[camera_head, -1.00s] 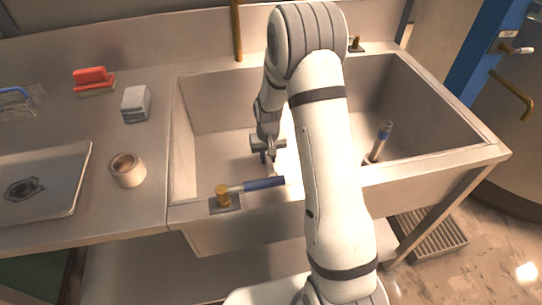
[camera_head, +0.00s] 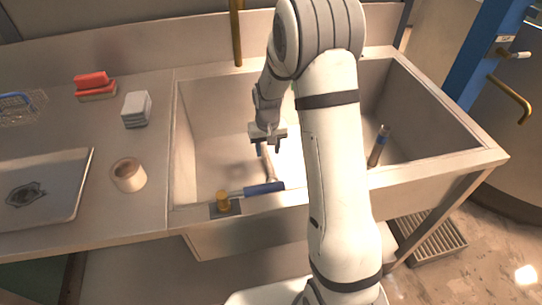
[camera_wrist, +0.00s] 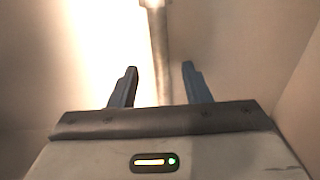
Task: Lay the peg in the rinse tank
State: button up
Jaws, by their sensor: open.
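A slim brownish rod, which looks like the peg (camera_head: 270,168), is in the left part of the metal sink basin, the tank (camera_head: 205,105). It also shows in the wrist view (camera_wrist: 160,55), running lengthwise with a wider end at the top. My gripper (camera_head: 267,149) is open above the rod, inside the basin. In the wrist view its two blue-grey fingers (camera_wrist: 158,78) stand apart on either side of the rod, with gaps to both. The rod's lower end is hidden behind the gripper body in the wrist view.
A brass valve (camera_head: 223,201) with a blue handle (camera_head: 263,188) sits on the front rim. A blue-banded rod (camera_head: 378,148) leans in the right part of the basin. A tape roll (camera_head: 128,175), grey block (camera_head: 136,110) and red brush (camera_head: 93,80) stand on the left counter.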

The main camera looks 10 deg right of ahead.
aim_at(268, 163)
notch_tip(268, 163, up, 6)
jog(key=shift+s+f, duration=0.1)
jog(key=shift+f, duration=0.05)
dwell(0.5)
jog(key=s+r+t+p, duration=0.1)
jog(key=s+r+p, duration=0.2)
jog(key=s+r, duration=0.3)
jog(key=s+r+p, duration=0.2)
jog(key=s+r, duration=0.2)
jog(key=r, duration=0.5)
jog(key=s+r+p, duration=0.2)
jog(key=s+r, duration=0.3)
jog(key=s, duration=0.3)
jog(key=s+d+r+t+p, duration=0.1)
jog(key=s+r+p, duration=0.2)
jog(key=s, duration=0.5)
jog(key=shift+d+r, duration=0.3)
jog(key=shift+r, duration=0.55)
